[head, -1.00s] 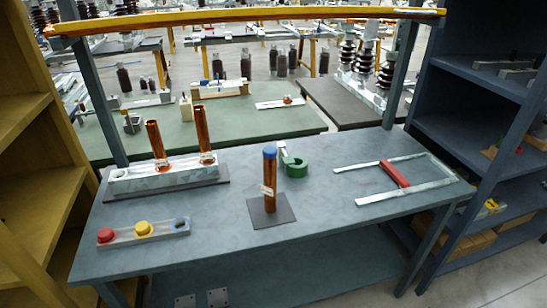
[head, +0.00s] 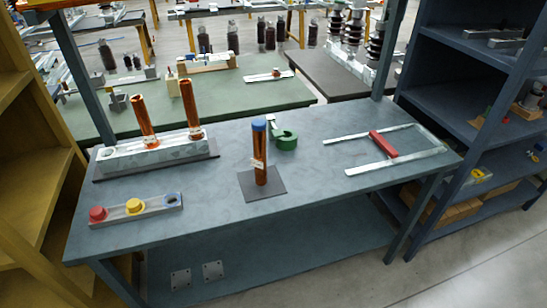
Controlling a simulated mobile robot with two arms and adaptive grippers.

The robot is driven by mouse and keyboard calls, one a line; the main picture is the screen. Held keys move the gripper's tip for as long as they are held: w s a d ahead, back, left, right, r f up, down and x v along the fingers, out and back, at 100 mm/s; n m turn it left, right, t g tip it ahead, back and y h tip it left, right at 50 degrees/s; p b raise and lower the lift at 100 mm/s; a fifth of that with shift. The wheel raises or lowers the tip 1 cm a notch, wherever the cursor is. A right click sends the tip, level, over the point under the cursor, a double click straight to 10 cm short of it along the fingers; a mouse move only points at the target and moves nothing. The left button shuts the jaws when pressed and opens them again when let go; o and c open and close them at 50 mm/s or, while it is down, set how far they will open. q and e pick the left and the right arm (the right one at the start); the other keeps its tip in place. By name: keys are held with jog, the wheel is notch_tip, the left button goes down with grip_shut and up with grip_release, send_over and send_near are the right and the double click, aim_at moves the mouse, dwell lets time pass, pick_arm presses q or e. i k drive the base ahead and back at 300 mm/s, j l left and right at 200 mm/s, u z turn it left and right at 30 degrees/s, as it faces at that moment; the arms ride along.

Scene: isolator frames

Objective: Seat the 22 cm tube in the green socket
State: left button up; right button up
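A copper-brown tube with a blue cap (head: 260,150) stands upright on a dark square plate (head: 275,188) near the middle of the table. A small label is on its side; I cannot read it. The green socket (head: 285,141), a ring on a grey bracket, is just behind and right of that tube, apart from it. Two uncapped copper tubes, a left one (head: 144,122) and a right one (head: 190,110), stand in a pale block (head: 150,153) at the back left. Which tube is 22 cm cannot be told. Neither gripper is in view.
A grey strip (head: 118,212) at the front left holds a red cap (head: 98,213), a yellow cap (head: 134,206) and an empty blue-rimmed place. A U-shaped metal frame with a red bar (head: 383,144) lies at the right. Shelves flank the table (head: 225,225).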

aim_at(202, 201)
jog(key=i+l+u, duration=0.15)
jog(key=l, duration=0.2)
jog(key=i+l+u, duration=0.15)
jog(key=l, duration=0.15)
jog(key=l+u, duration=0.15)
jog(key=l, duration=0.2)
jog(key=i+l+u, duration=0.15)
jog(key=l, duration=0.2)
